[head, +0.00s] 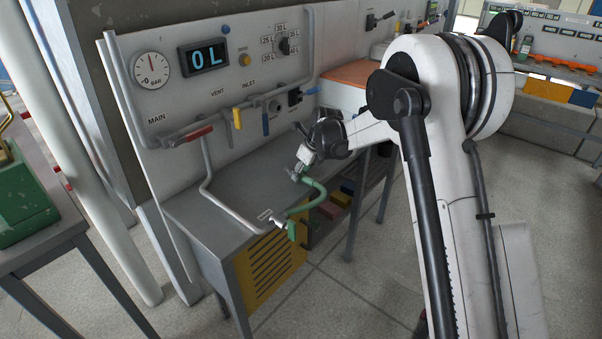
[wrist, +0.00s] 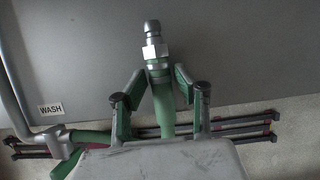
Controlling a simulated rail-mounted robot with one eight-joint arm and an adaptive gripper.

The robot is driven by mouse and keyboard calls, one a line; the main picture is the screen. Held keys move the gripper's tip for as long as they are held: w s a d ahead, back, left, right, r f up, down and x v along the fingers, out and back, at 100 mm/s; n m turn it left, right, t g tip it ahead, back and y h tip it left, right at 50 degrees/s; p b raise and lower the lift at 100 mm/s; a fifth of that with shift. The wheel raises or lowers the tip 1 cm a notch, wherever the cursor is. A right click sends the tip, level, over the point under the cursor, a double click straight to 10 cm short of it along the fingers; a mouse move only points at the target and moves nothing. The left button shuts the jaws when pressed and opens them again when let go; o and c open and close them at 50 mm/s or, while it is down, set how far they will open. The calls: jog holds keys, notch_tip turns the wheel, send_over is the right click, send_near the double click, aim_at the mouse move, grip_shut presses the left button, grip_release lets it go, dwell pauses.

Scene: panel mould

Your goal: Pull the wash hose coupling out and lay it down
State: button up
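The wash hose coupling (wrist: 153,48) is a silver metal plug with a hex nut on the end of a green hose (wrist: 163,105). My gripper (wrist: 160,74) has its two fingers on either side of the green end just behind the nut and appears closed on it. The plug tip is free, over the grey bench top. In the head view, my gripper (head: 304,163) is above the bench's front part. The green hose (head: 318,192) curves from it down to the wash pipe fitting (head: 278,222). The gripper's body hides part of the hose in the wrist view.
The grey bench top (head: 236,172) is largely clear. A bent pipe (head: 207,165) comes down from the panel beside the WASH label (wrist: 50,108). Red (head: 194,134) and yellow (head: 237,118) valve handles project from the panel. Coloured bins (head: 340,198) sit below the bench.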

jog(key=o, duration=0.3)
jog(key=s+d+r+n+t, duration=0.1)
jog(key=s+d+r+n, duration=0.2)
jog(key=s+d+r, duration=0.5)
jog(key=s+d+r+n, duration=0.1)
jog(key=s+r+n, duration=0.4)
jog(key=r, duration=0.7)
jog(key=s+d+r+n+t+h, duration=0.1)
jog(key=s+d+r+n, duration=0.15)
jog(key=s, duration=0.35)
jog(key=s+d+r+n+h, duration=0.1)
jog(key=s+d+n, duration=0.15)
jog(key=s, duration=0.35)
jog(key=s+d+f+n, duration=0.1)
jog(key=s+n, duration=0.3)
jog(key=s, duration=0.3)
jog(key=s+d+f+n+t+h, duration=0.1)
jog(key=s+d+f+n, duration=0.1)
jog(key=s+n, duration=0.2)
jog(key=s+d+f+n+t, duration=0.1)
jog(key=s+d+n, duration=0.1)
jog(key=s+n, duration=0.3)
jog(key=shift+s+d+f, duration=0.1)
jog(key=shift+s+f, duration=0.1)
jog(key=shift+s, duration=1)
jog(key=shift+s+d+f, duration=0.1)
jog(key=shift+s+f, duration=0.05)
jog(key=shift+s, duration=1.05)
